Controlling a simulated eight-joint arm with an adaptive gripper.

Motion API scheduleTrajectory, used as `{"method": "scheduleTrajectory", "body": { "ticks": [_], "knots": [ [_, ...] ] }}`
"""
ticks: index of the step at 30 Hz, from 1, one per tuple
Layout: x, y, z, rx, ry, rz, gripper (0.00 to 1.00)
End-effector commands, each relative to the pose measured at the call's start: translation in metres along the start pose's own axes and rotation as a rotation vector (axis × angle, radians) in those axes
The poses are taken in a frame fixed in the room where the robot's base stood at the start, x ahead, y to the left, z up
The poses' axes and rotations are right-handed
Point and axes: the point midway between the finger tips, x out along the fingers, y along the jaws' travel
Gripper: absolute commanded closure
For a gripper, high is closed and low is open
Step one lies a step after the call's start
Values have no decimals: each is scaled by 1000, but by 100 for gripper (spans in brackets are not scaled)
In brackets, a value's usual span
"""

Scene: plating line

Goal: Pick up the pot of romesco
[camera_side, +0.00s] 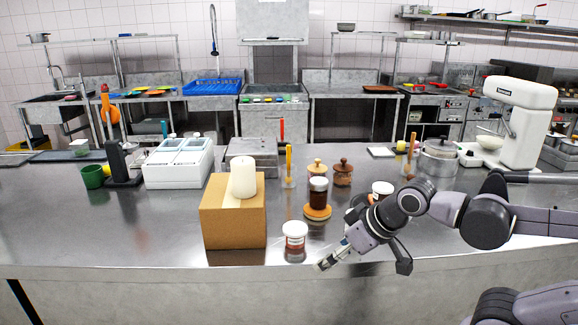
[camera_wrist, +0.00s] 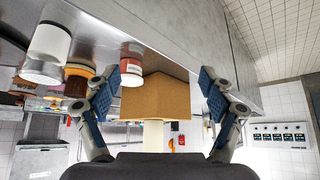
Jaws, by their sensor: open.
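My gripper (camera_side: 362,265) is open and empty, low at the front edge, right of the front pot. Its spread fingers show in the wrist view (camera_wrist: 158,86).
A cardboard box (camera_side: 233,222) carrying a white candle (camera_side: 243,178) stands left of the front pot. Wooden-lidded jars (camera_side: 342,174) stand farther back. The counter's front strip is mostly clear.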

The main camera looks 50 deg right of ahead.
Motion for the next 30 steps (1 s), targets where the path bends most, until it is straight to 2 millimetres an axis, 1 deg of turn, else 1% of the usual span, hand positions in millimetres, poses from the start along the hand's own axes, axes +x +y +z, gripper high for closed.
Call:
{"method": "scheduleTrajectory", "body": {
  "ticks": [2,5,8,11,16,20,24,30],
  "knots": [
    [0,0,-2,-10,-5,1,18],
    [-2,2,-11,-56,-27,3,18],
    [-4,6,-28,-150,-74,4,18],
    [-5,12,-50,-275,-135,-2,18],
    [0,22,-84,-493,-242,-38,18],
    [9,32,-109,-656,-318,-84,18],
    [22,43,-132,-827,-394,-151,18],
    [46,60,-158,-1054,-481,-273,18]
  ]
}}
